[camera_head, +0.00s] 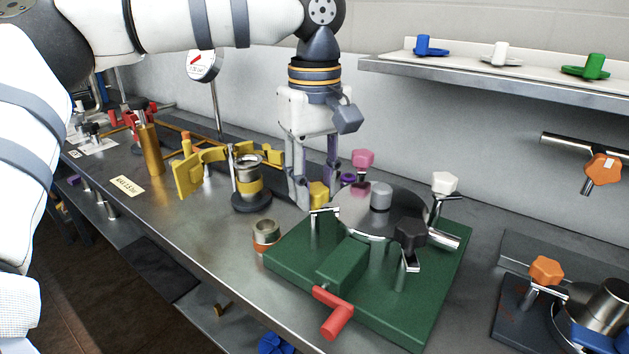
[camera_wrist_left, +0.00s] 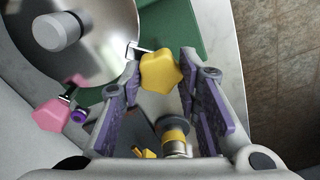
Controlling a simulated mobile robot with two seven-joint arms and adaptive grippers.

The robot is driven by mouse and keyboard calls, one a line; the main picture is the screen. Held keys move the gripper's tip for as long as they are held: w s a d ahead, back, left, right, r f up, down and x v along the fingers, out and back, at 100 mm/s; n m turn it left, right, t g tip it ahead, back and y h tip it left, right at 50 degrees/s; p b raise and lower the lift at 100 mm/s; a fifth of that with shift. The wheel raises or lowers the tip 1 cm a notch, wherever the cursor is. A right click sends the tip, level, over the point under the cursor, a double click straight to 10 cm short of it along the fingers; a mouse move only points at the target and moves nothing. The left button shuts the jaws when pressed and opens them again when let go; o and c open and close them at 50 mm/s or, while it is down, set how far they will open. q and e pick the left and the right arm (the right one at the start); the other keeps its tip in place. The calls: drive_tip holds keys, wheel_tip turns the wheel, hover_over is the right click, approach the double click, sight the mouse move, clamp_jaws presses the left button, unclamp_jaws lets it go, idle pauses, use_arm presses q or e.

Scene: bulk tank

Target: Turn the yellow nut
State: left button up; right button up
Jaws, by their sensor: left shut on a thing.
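The yellow nut (camera_head: 319,194) is a rounded, star-shaped knob on a bracket at the back left edge of the green base (camera_head: 380,315). It stands beside a round metal lid (camera_head: 355,212). My left gripper (camera_head: 314,188) points down from above and is shut on the nut, one finger on each side. In the left wrist view, the nut (camera_wrist_left: 161,71) sits between the fingertips of the gripper (camera_wrist_left: 160,76). Its lower part is partly hidden in the head view. My right gripper is not in view.
Pink (camera_head: 363,159), white (camera_head: 445,182) and black (camera_head: 411,234) knobs surround the lid. A red handle (camera_head: 336,314) sticks out at the front. A metal cup with a yellow band (camera_head: 249,182) stands left of the gripper. A shelf (camera_head: 500,77) hangs at upper right.

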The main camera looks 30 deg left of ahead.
sight(315, 187)
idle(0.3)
use_arm(q)
drive_tip(key=o, duration=1.1)
drive_tip(key=shift+o, duration=0.2)
wheel_tip(315, 187, up, 12)
